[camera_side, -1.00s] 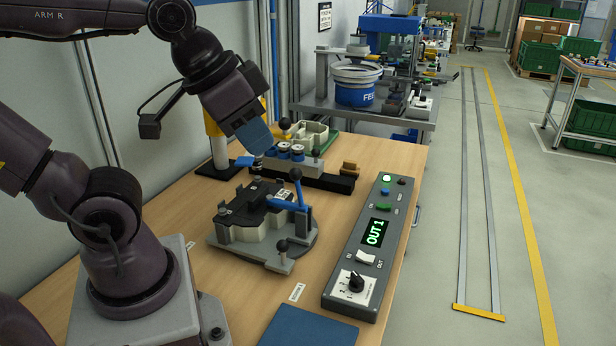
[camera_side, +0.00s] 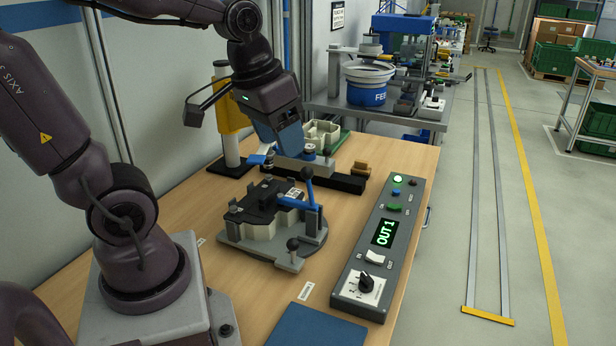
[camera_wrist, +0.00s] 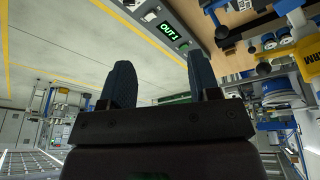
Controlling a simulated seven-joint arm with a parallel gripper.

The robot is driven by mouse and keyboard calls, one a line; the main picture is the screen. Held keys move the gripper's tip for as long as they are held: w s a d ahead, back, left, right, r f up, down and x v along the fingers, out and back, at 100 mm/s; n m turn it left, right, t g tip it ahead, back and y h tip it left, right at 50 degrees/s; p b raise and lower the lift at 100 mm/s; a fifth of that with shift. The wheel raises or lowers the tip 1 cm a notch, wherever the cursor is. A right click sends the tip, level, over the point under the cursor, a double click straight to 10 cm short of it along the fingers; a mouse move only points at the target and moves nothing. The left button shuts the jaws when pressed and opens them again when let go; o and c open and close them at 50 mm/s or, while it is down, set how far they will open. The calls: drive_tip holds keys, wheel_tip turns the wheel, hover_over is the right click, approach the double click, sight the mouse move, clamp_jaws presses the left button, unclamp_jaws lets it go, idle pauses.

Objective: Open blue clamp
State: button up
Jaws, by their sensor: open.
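The blue clamp (camera_side: 296,203) stands at the right of the grey round fixture (camera_side: 270,250) on the bench. Its blue arm reaches left over a black part (camera_side: 262,200), and its handle stands upright. Whether the arm presses on the part cannot be told. My gripper (camera_side: 296,155) is above and behind the clamp in the side view, apart from it, pointing down and to the right. In the wrist view my gripper (camera_wrist: 163,80) has its two dark blue fingers spread with nothing between them. The clamp is not clearly made out there.
A grey control box (camera_side: 376,250) reading OUT 1 lies right of the fixture. A black rail (camera_side: 340,182) and a yellow post (camera_side: 228,115) stand behind it. A blue mat (camera_side: 315,328) lies in front. Bare wood is clear left of the fixture.

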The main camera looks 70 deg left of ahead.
sight(309, 180)
drive_tip(key=w+a+f+n+g+h, duration=0.1)
drive_tip(key=w+a+f+n, duration=0.25)
drive_tip(key=a, duration=0.45)
drive_tip(key=w+a+f+n+h, duration=0.1)
drive_tip(key=w+a+f+n, duration=0.1)
drive_tip(key=w+a+n, duration=0.45)
drive_tip(key=shift+m, duration=0.9)
wheel_tip(309, 180, down, 12)
drive_tip(key=shift+f, duration=0.25)
drive_tip(key=shift+g, duration=0.3)
clamp_jaws()
